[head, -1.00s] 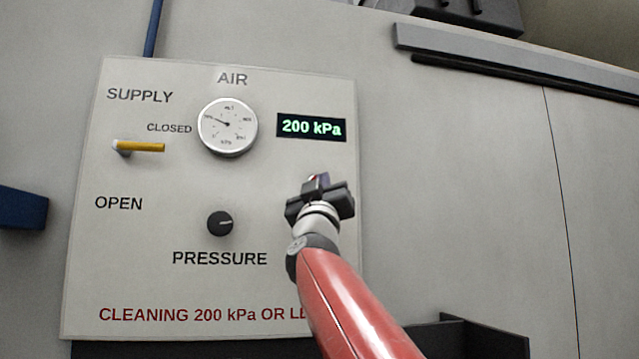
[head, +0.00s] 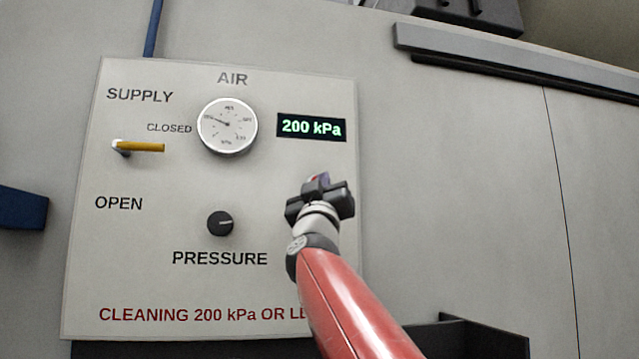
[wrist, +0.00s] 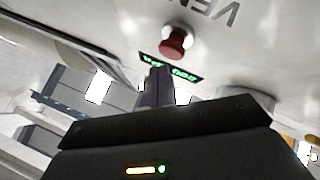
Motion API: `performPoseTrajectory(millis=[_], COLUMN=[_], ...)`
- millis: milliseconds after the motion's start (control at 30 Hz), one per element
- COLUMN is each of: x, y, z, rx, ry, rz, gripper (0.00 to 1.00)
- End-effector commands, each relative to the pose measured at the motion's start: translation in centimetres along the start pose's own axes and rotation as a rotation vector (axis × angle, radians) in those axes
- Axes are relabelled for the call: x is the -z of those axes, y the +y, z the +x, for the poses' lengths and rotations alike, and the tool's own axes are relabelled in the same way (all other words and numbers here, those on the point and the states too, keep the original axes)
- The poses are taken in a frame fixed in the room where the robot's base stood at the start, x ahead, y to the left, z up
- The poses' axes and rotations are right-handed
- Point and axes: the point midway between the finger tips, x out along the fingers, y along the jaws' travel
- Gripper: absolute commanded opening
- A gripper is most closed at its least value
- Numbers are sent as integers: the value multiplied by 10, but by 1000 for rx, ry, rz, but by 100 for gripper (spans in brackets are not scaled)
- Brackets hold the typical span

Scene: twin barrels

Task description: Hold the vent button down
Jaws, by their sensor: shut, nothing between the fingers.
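The vent button is a red mushroom-shaped knob (wrist: 173,42) in the upper middle of the wrist view, beside upside-down lettering that starts "VEN". In the head view my gripper (head: 317,183) is in front of the panel, below the pressure display, and hides most of the button. A gap shows between tips and button in the picture; I cannot tell the depth.
The air panel (head: 150,285) carries a round gauge (head: 227,126), a green display (head: 311,127) reading 200 kPa, a yellow supply handle (head: 142,146) pointing right near CLOSED, and a black pressure knob (head: 220,223). A dark ledge (head: 485,338) is at lower right.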

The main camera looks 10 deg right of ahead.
Motion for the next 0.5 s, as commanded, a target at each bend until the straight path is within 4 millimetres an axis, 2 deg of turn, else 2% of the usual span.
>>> performPoseTrajectory(millis=[500], x=[-4], y=[-4], z=[6], rx=[0], ry=[0], rz=[-1], gripper=[0])
